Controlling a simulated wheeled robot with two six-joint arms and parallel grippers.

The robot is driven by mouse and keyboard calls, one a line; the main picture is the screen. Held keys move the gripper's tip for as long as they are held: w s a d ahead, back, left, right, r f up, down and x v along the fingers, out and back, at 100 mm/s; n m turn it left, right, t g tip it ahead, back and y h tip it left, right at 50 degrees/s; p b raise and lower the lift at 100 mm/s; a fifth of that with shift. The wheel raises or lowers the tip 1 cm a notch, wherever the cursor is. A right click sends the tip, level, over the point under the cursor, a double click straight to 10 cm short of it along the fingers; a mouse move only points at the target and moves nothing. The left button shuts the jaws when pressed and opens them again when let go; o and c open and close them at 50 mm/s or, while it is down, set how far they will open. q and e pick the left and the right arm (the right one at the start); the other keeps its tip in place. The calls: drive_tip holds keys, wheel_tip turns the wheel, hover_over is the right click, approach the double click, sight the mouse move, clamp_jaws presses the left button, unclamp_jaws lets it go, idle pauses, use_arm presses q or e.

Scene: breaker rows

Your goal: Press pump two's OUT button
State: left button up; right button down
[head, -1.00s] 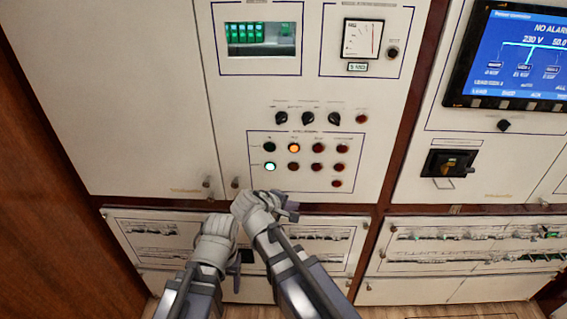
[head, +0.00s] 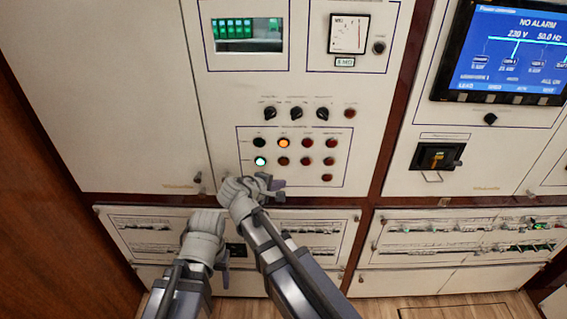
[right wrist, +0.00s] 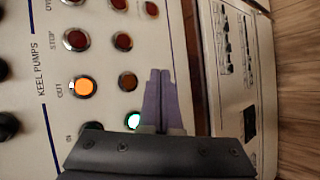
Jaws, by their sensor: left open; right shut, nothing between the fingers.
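The keel pumps panel (head: 340,184) holds two rows of round buttons and one extra red button. In the right wrist view, the OUT column has a lit orange button (right wrist: 80,87) and an unlit brown button (right wrist: 127,80) in the second row. That unlit OUT button also shows in the head view's lower row (head: 282,161). Row labels are too small to read. My right gripper (right wrist: 160,72) is shut and empty, its fingertips beside the unlit OUT button; contact cannot be told. It shows just below the buttons in the head view (head: 274,184). My left gripper (head: 224,264) is open, lower left, partly hidden.
A lit green button (right wrist: 133,120) sits beside the unlit OUT button, and a red STOP-column button (right wrist: 122,42) on its other side. Black rotary knobs (head: 296,113) are above. A breaker panel (head: 345,235) lies below, and a blue screen (head: 515,50) at upper right.

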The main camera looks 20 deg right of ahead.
approach(286, 165)
drive_tip(key=shift+s+f+x, duration=0.1)
drive_tip(key=shift+s+x, duration=0.05)
drive_tip(key=shift+x, duration=0.7)
drive_tip(key=shift+s+f+x, duration=0.15)
drive_tip(key=shift+x, duration=0.75)
drive_tip(key=shift+s+f+x, duration=0.1)
drive_tip(key=shift+s+x, duration=0.05)
drive_tip(key=shift+x, duration=0.7)
drive_tip(key=shift+d, duration=0.1)
drive_tip(key=shift+w+d, duration=0.15)
drive_tip(key=shift+w, duration=0.25)
drive_tip(key=shift+w+d, duration=0.1)
drive_tip(key=shift+w, duration=0.3)
idle(0.6)
drive_tip(key=shift+s+a, duration=0.25)
drive_tip(key=shift+s, duration=0.55)
drive_tip(key=s, duration=0.2)
drive_tip(key=s+a, duration=0.1)
drive_tip(key=s, duration=0.2)
drive_tip(key=shift+a, duration=0.2)
